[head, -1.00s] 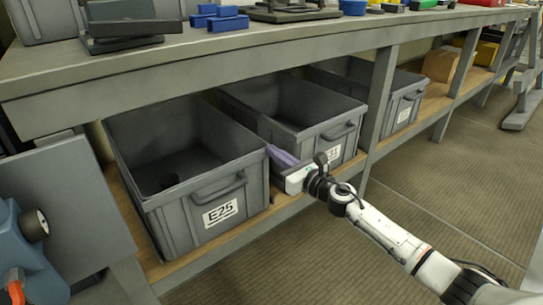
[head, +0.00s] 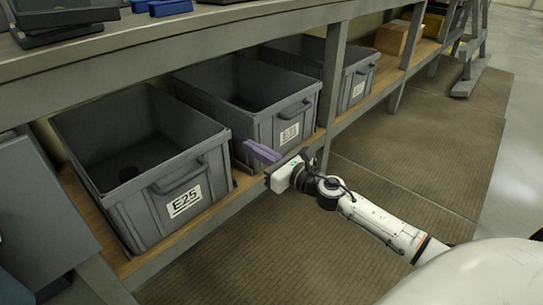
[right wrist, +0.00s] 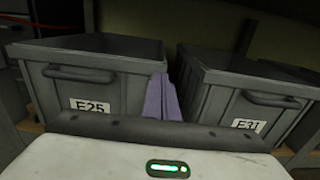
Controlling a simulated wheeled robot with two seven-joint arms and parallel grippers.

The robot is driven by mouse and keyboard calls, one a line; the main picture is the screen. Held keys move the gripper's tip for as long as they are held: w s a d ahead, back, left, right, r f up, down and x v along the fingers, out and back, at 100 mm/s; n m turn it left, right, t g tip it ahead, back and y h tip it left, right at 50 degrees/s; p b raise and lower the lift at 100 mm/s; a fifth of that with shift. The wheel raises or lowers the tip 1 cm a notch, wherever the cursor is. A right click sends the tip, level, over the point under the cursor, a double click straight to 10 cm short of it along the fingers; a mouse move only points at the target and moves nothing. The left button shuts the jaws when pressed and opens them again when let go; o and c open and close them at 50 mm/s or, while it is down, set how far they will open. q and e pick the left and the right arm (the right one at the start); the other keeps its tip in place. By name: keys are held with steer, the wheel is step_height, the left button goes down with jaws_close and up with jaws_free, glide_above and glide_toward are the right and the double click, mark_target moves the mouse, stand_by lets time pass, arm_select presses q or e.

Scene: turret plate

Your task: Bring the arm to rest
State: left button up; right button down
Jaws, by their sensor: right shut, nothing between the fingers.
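My right gripper (head: 262,152) is in front of the lower shelf, near the gap between two grey bins. Its purple fingers are shut together with nothing between them. In the right wrist view the shut fingers (right wrist: 162,98) stand between the two bin fronts. My right arm (head: 385,225) reaches in from the lower right. My left gripper is not in view.
Grey bin E25 (head: 150,205) and grey bin E31 (head: 292,122) stand on the wooden lower shelf, with a third grey bin (head: 357,75) farther along. A bench post (head: 333,80) stands beyond E31. The floor (head: 420,150) at right is clear.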

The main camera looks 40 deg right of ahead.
steer(key=s, duration=0.3)
steer(key=s+d, duration=0.1)
steer(key=s, duration=0.1)
steer(key=shift+s, duration=0.3)
